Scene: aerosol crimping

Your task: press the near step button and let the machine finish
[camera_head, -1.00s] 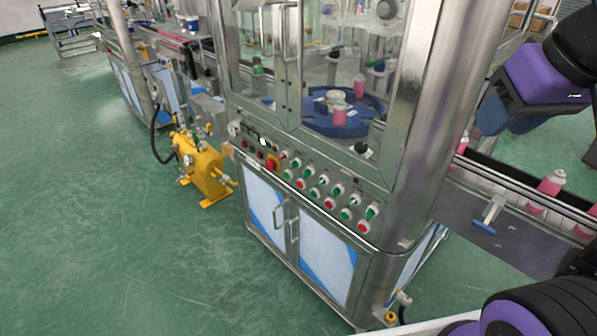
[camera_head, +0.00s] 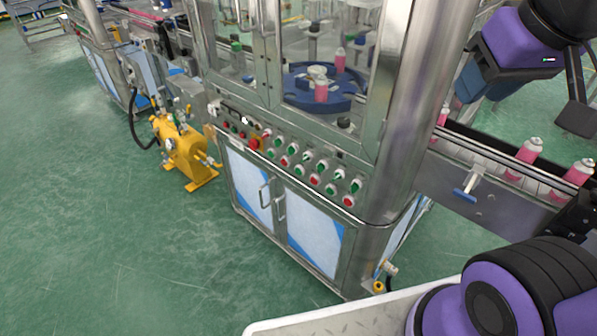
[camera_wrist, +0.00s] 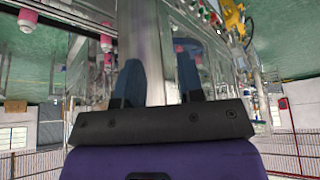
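The machine (camera_head: 400,110) is a steel cabinet with glass doors and a sloped control panel (camera_head: 228,113). The panel carries rows of green and red buttons and switches. A red button (camera_head: 348,201) and a green one (camera_head: 355,186) sit at its right end. I cannot read any label, so I cannot tell which is the step button. Inside, a blue turntable (camera_head: 292,97) holds pink cans (camera_head: 321,91). My gripper (camera_wrist: 159,82) shows in the wrist view with its two blue-grey fingers apart and nothing seen between them. It is not touching the panel.
A conveyor (camera_head: 490,150) with pink cans (camera_head: 529,150) runs out of the machine's right side. A steel corner post (camera_head: 425,100) stands right of the panel. A yellow pump unit (camera_head: 183,152) stands on the floor at left. Green floor (camera_head: 90,230) is clear in front.

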